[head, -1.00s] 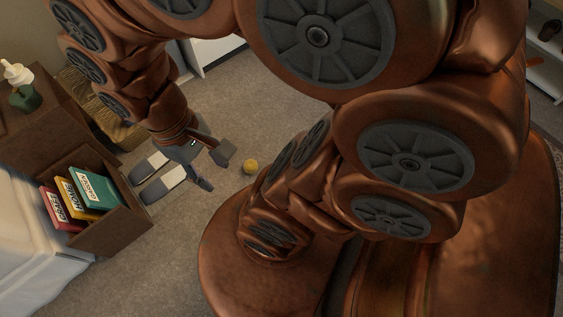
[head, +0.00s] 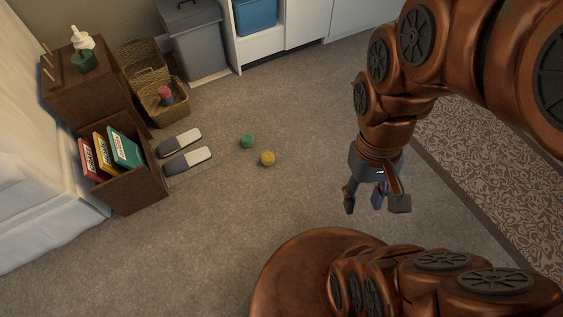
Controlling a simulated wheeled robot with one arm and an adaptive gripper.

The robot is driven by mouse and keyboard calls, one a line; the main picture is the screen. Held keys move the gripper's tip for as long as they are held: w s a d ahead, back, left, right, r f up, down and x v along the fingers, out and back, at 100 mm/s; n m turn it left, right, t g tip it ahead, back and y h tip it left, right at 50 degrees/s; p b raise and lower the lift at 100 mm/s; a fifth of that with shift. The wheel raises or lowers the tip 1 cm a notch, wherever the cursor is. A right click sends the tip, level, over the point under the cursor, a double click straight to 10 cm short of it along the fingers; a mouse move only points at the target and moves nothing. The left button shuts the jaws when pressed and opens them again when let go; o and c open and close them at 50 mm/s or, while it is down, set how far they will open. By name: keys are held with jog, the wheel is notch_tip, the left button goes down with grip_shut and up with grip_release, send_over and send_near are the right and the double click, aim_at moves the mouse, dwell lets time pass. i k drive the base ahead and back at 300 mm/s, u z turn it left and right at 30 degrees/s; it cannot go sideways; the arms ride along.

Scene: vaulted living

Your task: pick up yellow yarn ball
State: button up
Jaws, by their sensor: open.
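The yellow yarn ball (head: 267,158) lies on the carpet near the middle of the head view. A green ball (head: 247,141) lies just behind it to the left, a little apart. My gripper (head: 372,206) hangs to the right of the yellow ball, pointing down. Its fingers are apart, with nothing seen between them. It is clear of both balls.
Grey-and-white slippers (head: 186,158) lie left of the balls, beside a brown box of books (head: 139,197). Wicker baskets (head: 172,108), one holding a reddish ball, and a grey bin (head: 194,45) stand behind. A patterned rug (head: 490,180) lies right. Carpet around the balls is open.

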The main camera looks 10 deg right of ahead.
aim_at(267, 157)
jog(key=u, duration=0.6)
jog(key=i, duration=0.95)
jog(key=u, duration=3.05)
jog(key=k, duration=1.65)
jog(key=z, duration=0.95)
